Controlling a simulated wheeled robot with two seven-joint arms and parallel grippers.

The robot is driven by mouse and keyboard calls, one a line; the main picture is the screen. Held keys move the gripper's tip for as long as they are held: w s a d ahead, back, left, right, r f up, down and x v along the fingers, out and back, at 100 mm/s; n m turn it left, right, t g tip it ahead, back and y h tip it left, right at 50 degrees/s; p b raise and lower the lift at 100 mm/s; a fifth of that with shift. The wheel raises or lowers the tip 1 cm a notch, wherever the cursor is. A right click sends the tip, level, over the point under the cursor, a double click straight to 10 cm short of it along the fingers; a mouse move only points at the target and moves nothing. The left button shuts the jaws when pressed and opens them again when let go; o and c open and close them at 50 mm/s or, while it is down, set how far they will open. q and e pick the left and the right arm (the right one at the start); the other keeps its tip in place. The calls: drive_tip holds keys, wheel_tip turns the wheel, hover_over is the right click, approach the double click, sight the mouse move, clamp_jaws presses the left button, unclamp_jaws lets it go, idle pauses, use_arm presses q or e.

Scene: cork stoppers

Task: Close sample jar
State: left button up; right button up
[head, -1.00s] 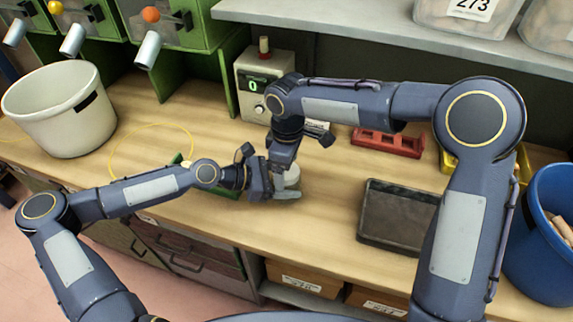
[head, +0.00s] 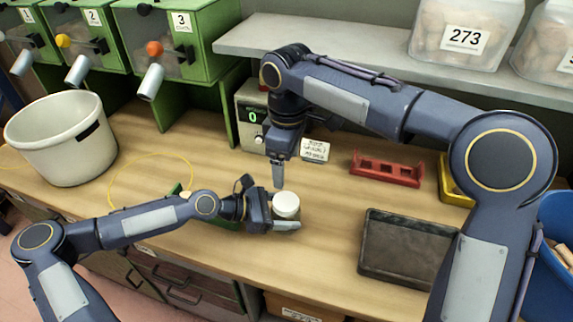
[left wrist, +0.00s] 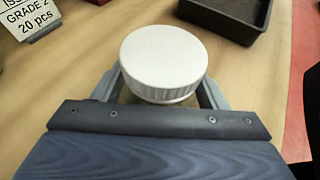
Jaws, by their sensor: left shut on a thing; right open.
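The sample jar (head: 287,214) stands on the wooden bench with a white lid (head: 286,200) on its top. In the left wrist view the lid (left wrist: 164,58) is round with a ribbed edge and looks level; it hides most of the jar body. My left gripper (head: 286,224) is shut on the jar, its fingers on either side of the body below the lid. My right gripper (head: 278,176) is open and empty, pointing down, above and behind the jar and apart from it.
A dark tray (head: 407,276) lies to the right, with a red rack (head: 386,170) behind it. A scale (head: 250,114) with a green display stands at the back. A white bucket (head: 50,150) and a yellow loop (head: 115,178) are at left. Bench between jar and tray is clear.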

use_arm(q)
drive_tip(key=o, duration=2)
drive_tip(key=shift+c, duration=0.2)
drive_tip(key=b+v, duration=0.1)
drive_tip(key=v, duration=0.7)
drive_tip(key=shift+d, duration=0.1)
